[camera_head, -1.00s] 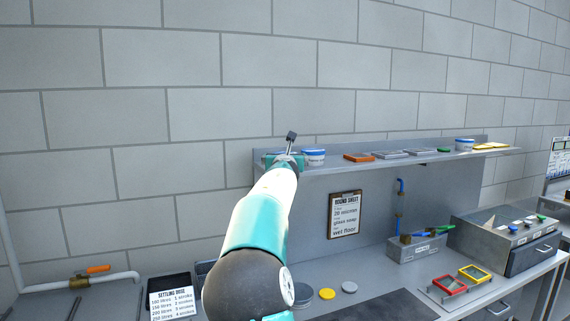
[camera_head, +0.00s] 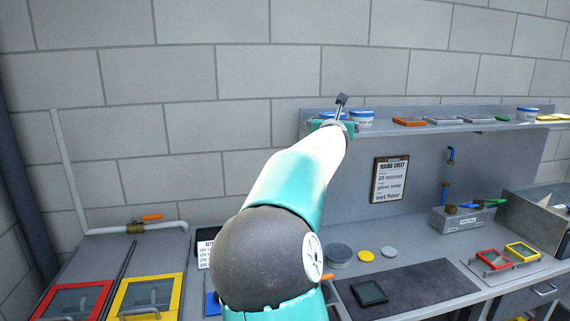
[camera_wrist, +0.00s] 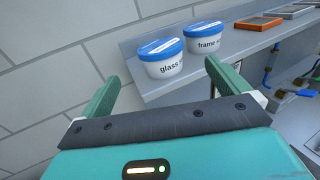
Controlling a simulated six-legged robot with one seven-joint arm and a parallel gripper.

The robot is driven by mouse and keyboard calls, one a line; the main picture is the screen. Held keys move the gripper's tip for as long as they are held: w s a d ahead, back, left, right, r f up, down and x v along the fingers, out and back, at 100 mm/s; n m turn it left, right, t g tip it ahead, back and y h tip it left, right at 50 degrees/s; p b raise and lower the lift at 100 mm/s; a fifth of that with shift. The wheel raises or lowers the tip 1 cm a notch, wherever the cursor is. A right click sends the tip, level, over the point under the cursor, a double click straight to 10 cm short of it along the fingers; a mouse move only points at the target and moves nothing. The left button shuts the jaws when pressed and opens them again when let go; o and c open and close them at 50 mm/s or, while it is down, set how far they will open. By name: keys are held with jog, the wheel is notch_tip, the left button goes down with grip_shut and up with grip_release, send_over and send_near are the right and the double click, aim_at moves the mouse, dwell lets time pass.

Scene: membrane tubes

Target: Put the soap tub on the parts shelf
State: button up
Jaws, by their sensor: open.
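The soap tub (camera_wrist: 163,58), white with a blue lid and a label that begins "glass s", stands upright near the left end of the parts shelf (camera_head: 434,128). It also shows partly in the head view (camera_head: 338,114), mostly behind my gripper. My gripper (camera_head: 334,124) is open and empty at the shelf's front left. In the wrist view, the fingers (camera_wrist: 160,85) are spread, with the soap tub beyond and between them, seemingly apart from both. A similar tub labelled "frame" (camera_wrist: 207,40) stands just right of it.
Red (camera_head: 75,298) and yellow (camera_head: 146,293) frames lie at the lower left.

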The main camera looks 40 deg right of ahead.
jog(key=s+a+f+m+g+y, duration=0.1)
jog(key=a+f+m+y, duration=0.2)
jog(key=a+f+m, duration=0.45)
jog(key=s+a+f+m+y, duration=0.25)
jog(key=a+m, duration=0.25)
jog(key=a, duration=0.6)
jog(key=s+a+f+m+g+y, duration=0.1)
jog(key=a+f+m+y, duration=0.2)
jog(key=a+f+m, duration=0.45)
jog(key=s+a+f+m+g+y, duration=0.1)
jog(key=s+a, duration=0.4)
jog(key=a, duration=0.5)
jog(key=s+a+f+m+g+y, duration=0.1)
jog(key=s+a+f+m+y, duration=0.1)
jog(key=a, duration=0.8)
jog(key=s+a+f+m+g+y, duration=0.1)
jog(key=s+a+f+m+y, duration=0.1)
jog(key=s+a+f, duration=0.3)
jog(key=s+a+y, duration=0.1)
jog(key=s+a, duration=0.3)
jog(key=a, duration=0.1)
jog(key=shift+f, duration=0.35)
jog(key=shift+s, duration=0.1)
